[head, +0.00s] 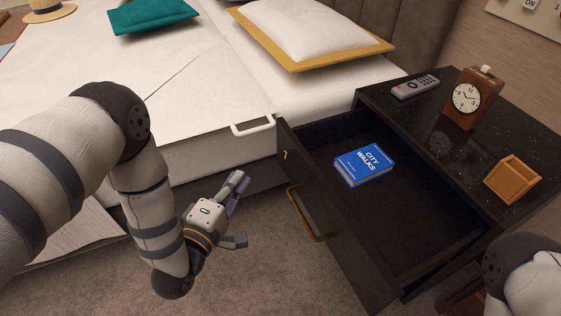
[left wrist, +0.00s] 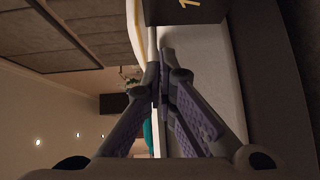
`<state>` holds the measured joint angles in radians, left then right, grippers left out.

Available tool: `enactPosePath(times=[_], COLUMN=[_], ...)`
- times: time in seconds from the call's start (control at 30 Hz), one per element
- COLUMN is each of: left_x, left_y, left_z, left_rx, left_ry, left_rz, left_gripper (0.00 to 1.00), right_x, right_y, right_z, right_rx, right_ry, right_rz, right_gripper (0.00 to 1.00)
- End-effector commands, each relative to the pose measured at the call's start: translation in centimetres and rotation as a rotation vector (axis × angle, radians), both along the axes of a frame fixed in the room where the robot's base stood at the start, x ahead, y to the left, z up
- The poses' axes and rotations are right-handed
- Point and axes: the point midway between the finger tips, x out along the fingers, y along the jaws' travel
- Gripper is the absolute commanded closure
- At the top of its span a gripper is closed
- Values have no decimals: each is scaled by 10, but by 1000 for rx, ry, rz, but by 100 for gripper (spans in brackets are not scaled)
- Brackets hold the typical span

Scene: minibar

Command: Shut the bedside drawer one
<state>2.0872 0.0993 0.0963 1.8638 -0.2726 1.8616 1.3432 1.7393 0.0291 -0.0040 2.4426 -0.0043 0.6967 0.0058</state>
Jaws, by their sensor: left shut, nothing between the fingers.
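The bedside drawer one (head: 335,235) stands pulled out of the dark nightstand (head: 440,130) in the head view. Its dark front carries a gold numeral 1 and a brass handle (head: 312,214). A blue book (head: 364,166) titled "City Walks" lies inside it. My left gripper (head: 241,180) is shut and empty, to the left of the drawer front and apart from it. In the left wrist view its fingers (left wrist: 164,55) are together, and a dark panel with the numeral 1 (left wrist: 190,8) shows at the top. My right gripper is not in view.
The nightstand top holds a remote (head: 415,87), a wooden clock (head: 470,98) and a small wooden box (head: 513,180). The bed (head: 195,90) stands to the left, with a white handle (head: 253,126) on its side. Carpet (head: 270,265) lies open below the drawer front.

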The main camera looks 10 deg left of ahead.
Motion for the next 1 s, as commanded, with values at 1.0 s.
enactPosePath(times=[1.0], left_x=[129], left_y=[-48], left_z=[13], left_rx=[-52], left_ry=[-52], left_rz=[4], left_gripper=[100], right_x=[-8], right_y=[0], right_z=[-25], right_rx=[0], right_ry=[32], right_rz=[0], right_gripper=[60])
